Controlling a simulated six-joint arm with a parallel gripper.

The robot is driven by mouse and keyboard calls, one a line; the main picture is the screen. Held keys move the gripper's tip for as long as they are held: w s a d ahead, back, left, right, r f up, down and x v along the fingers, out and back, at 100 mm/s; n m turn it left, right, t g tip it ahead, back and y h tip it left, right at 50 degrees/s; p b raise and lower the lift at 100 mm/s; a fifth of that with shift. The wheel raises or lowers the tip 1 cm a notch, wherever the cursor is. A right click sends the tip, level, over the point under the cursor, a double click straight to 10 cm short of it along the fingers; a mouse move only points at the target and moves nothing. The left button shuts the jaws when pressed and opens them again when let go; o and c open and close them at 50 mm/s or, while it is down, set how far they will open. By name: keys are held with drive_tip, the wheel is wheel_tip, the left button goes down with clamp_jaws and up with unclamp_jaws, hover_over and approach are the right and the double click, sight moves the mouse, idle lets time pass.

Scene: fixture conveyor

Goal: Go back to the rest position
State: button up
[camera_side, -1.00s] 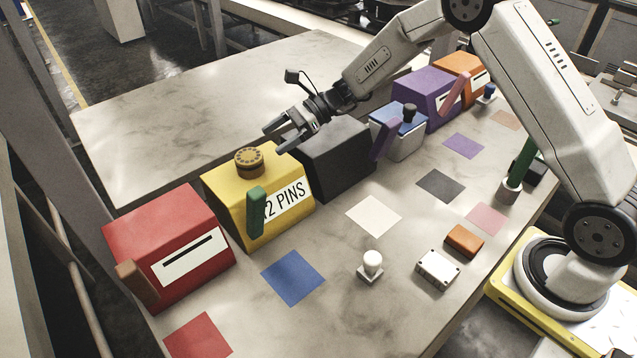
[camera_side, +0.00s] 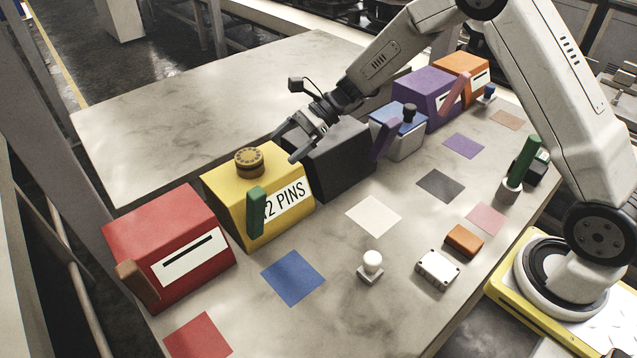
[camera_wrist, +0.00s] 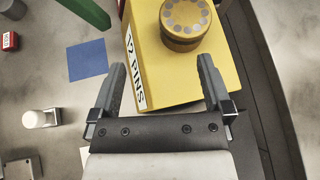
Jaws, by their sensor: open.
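My gripper (camera_side: 285,148) is open and empty, in the air above and beside the black box (camera_side: 345,160), just right of the yellow box in the side view. The yellow box (camera_side: 225,205) carries a "12 PINS" label and a round brown knob (camera_side: 249,162) with a ring of dots on top. In the wrist view the open fingers (camera_wrist: 162,78) point at the yellow box (camera_wrist: 170,80), and the knob (camera_wrist: 185,18) lies beyond the fingertips. No rest position is marked in these views.
A red box (camera_side: 170,250), a blue-white box (camera_side: 399,130), a purple box (camera_side: 427,95) and an orange box (camera_side: 459,75) stand in the same row. A white knob piece (camera_side: 372,265), a silver block (camera_side: 437,268) and an orange block (camera_side: 463,241) lie in front.

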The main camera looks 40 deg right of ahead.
drive_tip(key=s+d+n+h, duration=0.5)
drive_tip(key=s+n, duration=0.4)
drive_tip(key=s, duration=0.2)
drive_tip(key=s+d+n+h, duration=0.5)
drive_tip(key=s+n, duration=0.5)
drive_tip(key=s, duration=0.2)
drive_tip(key=shift+s+d+h, duration=0.15)
drive_tip(key=shift+s+h, duration=0.05)
drive_tip(key=shift+h, duration=0.7)
drive_tip(key=shift+r, duration=0.1)
